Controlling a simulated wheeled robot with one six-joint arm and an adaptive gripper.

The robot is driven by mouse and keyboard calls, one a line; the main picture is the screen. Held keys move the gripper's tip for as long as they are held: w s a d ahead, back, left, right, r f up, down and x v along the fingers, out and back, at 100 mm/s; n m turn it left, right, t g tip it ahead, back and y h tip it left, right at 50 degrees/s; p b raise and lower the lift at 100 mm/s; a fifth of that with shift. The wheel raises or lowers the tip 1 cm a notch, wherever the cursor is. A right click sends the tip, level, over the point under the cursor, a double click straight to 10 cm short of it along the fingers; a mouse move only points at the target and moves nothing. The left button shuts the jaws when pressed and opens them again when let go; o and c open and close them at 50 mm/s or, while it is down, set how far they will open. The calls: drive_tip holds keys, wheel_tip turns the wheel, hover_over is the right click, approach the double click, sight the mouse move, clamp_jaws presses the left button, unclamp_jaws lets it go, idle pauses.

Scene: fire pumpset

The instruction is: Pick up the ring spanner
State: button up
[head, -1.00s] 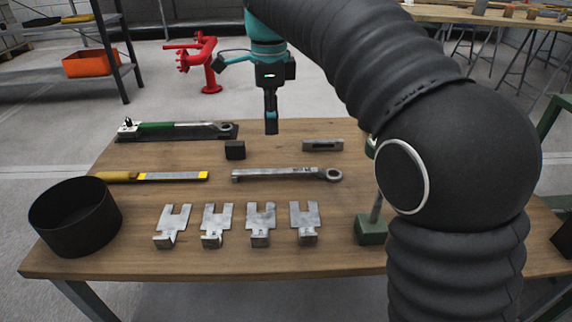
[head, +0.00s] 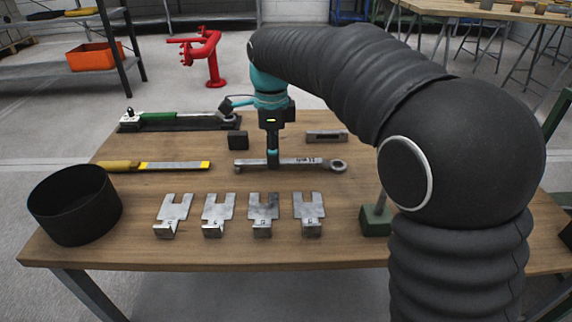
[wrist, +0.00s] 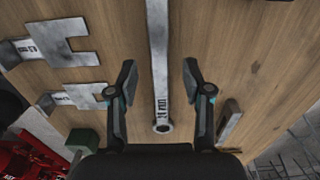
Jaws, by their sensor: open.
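The ring spanner (head: 303,164) is a grey metal bar with a ring at its right end, lying flat on the wooden table. In the wrist view the spanner (wrist: 158,60) runs lengthwise between my two fingers, with its ring end at the bottom.
Several slotted metal plates (head: 218,212) lie in a row in front of the spanner. A yellow-handled file (head: 165,165) and black pot (head: 75,205) are at left. A dark block (head: 238,140), a grey block (head: 326,136) and a green-handled wrench (head: 170,118) lie behind.

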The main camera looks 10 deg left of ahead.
drive_tip(key=shift+f, duration=1.15)
clamp_jaws()
drive_tip(key=shift+r, duration=0.15)
